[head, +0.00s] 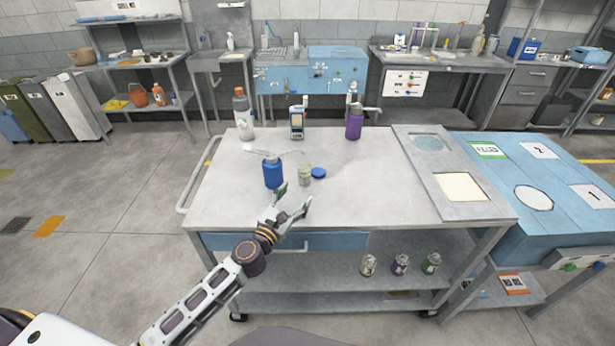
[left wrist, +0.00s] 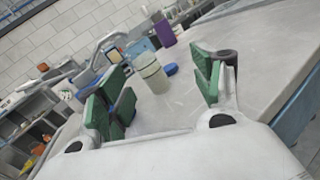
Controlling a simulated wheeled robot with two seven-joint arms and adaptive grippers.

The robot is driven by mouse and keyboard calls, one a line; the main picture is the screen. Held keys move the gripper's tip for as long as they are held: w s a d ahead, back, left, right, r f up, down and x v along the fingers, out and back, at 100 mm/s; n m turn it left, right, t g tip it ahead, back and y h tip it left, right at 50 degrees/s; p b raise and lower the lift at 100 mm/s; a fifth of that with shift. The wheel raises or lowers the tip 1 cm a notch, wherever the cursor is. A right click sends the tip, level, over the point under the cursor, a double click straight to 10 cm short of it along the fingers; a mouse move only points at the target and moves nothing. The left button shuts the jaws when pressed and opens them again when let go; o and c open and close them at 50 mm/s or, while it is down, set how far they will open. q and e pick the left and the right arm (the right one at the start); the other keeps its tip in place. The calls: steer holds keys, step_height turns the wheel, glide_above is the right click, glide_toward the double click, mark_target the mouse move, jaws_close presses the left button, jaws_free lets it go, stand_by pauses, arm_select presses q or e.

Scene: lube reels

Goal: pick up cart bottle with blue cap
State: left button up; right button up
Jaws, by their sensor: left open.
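A blue bottle (head: 273,173) stands upright on the grey cart top (head: 235,195). A small pale translucent jar (head: 304,174) stands to its right, and a flat blue cap or lid (head: 318,172) lies beside the jar. My left gripper (head: 293,198) is open and empty at the cart's front, just nearer than the jar and the blue bottle. In the left wrist view, the jar (left wrist: 152,73) stands beyond the gap between the green-padded fingers (left wrist: 158,92), with the blue lid (left wrist: 172,69) behind it. My right gripper is not in view.
Behind stand a grey bottle with an orange cap (head: 242,114), a handheld device (head: 297,123) and a purple bottle (head: 354,122). A panel with square and round insets (head: 425,160) covers the cart's right end. The middle right of the top is clear.

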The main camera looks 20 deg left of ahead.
mark_target(303, 174)
arm_select(q)
steer(key=shift+w+a+f+n+y, duration=0.25)
steer(key=shift+a+n+y, duration=0.1)
steer(key=shift+n, duration=0.3)
steer(key=shift+w+a+f+n+y, duration=0.1)
steer(key=shift+w+a+n+y, duration=0.2)
steer(key=shift+n, duration=0.4)
steer(key=shift+w+a+f+n+y, duration=0.2)
steer(key=shift+a+n+y, duration=0.2)
steer(key=shift+n, duration=0.25)
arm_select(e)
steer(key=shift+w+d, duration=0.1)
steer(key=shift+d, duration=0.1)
arm_select(q)
steer(key=shift+w, duration=0.1)
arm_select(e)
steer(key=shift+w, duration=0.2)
arm_select(q)
steer(key=shift+w, duration=0.2)
steer(key=shift+w+d, duration=0.15)
steer(key=shift+w, duration=1)
steer(key=shift+w+d, duration=0.2)
steer(key=shift+w, duration=2.2)
steer(key=shift+w+d, duration=0.1)
steer(key=shift+w, duration=0.25)
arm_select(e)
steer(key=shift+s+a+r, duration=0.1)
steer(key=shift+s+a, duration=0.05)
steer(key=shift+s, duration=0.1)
